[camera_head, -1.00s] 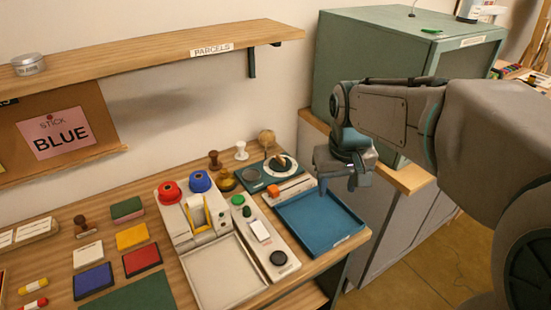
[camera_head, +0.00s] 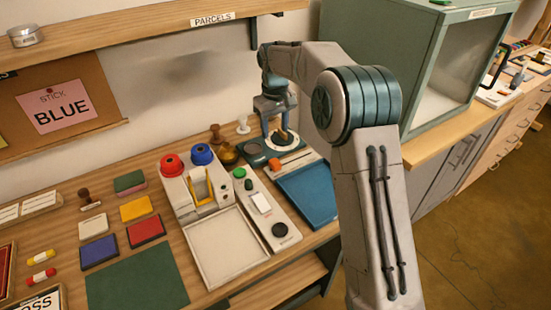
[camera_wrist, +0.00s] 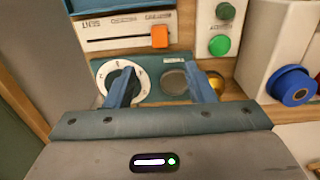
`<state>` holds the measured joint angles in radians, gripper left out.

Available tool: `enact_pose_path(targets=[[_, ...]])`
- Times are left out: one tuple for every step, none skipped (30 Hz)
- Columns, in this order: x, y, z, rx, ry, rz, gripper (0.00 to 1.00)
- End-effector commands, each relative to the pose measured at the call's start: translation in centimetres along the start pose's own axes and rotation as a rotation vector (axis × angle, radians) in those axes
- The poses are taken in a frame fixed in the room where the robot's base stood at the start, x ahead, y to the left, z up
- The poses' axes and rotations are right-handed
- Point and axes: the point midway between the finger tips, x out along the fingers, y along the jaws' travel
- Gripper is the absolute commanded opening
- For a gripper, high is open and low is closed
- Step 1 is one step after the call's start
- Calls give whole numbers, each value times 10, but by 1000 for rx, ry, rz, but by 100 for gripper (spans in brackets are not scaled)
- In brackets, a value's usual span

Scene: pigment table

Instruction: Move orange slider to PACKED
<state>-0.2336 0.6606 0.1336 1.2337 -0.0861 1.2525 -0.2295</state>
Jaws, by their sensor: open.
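The orange slider (camera_head: 275,164) sits at the left end of its pale panel (camera_head: 298,181), beside the blue tray. In the wrist view the orange slider (camera_wrist: 159,37) is at the right end of the dark slot in the white panel (camera_wrist: 110,31). Printing beside the slot is too small to read surely. My gripper (camera_wrist: 160,90) is open and empty, its fingers pointing toward the panel, with the slider beyond and between the fingertips. In the head view my gripper (camera_head: 276,133) is above the dial plate, just behind the slider. The fingertips are partly hidden there.
A white dial (camera_wrist: 123,84) and a round grey disc (camera_wrist: 173,82) lie under the fingers. The blue tray (camera_head: 308,195) is right of the slider.

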Motion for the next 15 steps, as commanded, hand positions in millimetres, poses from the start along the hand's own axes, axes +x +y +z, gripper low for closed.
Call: enact_pose_path(targets=[[8,0,1,0,-4,-1,49],[13,0,1,1,-5,-1,49],[20,0,1,1,-4,-1,49],[26,0,2,1,-5,-1,49],[33,0,2,1,-5,-1,49],[42,0,2,1,-6,-1,49],[49,0,2,1,-6,-1,49],[55,0,2,1,-6,-1,49],[63,0,2,2,-5,-1,49],[70,0,2,2,-5,-1,49],[76,0,2,2,-5,-1,49],[84,0,2,2,-4,-1,49],[89,0,2,2,-4,-1,49],[95,0,2,2,-4,-1,49],[102,0,2,2,-4,-1,49]])
